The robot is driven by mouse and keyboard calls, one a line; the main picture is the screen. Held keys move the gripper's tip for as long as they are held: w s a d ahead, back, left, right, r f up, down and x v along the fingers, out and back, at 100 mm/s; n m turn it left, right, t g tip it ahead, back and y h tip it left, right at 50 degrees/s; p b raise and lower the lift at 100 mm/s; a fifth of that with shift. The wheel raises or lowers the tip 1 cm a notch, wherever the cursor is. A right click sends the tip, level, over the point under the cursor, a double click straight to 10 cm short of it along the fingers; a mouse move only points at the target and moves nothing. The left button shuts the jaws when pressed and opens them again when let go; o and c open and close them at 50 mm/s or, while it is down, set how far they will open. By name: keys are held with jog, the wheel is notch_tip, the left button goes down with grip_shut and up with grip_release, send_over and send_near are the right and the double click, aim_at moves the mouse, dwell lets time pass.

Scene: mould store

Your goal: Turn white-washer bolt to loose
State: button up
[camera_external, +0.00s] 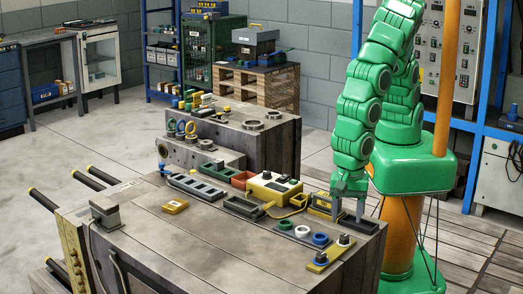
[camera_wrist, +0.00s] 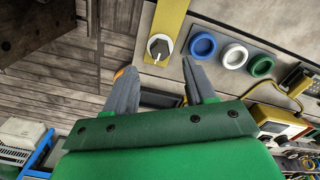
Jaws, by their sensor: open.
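The white-washer bolt (camera_external: 345,240) is a dark bolt on a white washer, at one end of a yellow plate (camera_external: 331,252) near the bench's right corner. In the wrist view the bolt (camera_wrist: 159,48) shows ahead of the fingertips, with the white washer around its dark head. A second dark bolt (camera_external: 320,257) stands at the plate's other end in the external view; its washer looks blue. My gripper (camera_external: 348,214) points down just behind the white-washer bolt. Its fingers (camera_wrist: 157,68) are apart with nothing between them, and the bolt appears clear of both.
Blue (camera_external: 320,239), white (camera_external: 302,231) and green (camera_external: 285,224) rings lie in a row left of the plate. A yellow control box (camera_external: 273,188) and dark trays (camera_external: 243,207) stand further left on the bench. The bench front (camera_external: 190,245) is largely bare.

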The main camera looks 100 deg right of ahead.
aim_at(345, 236)
jog(key=shift+f, duration=3.1)
grip_shut()
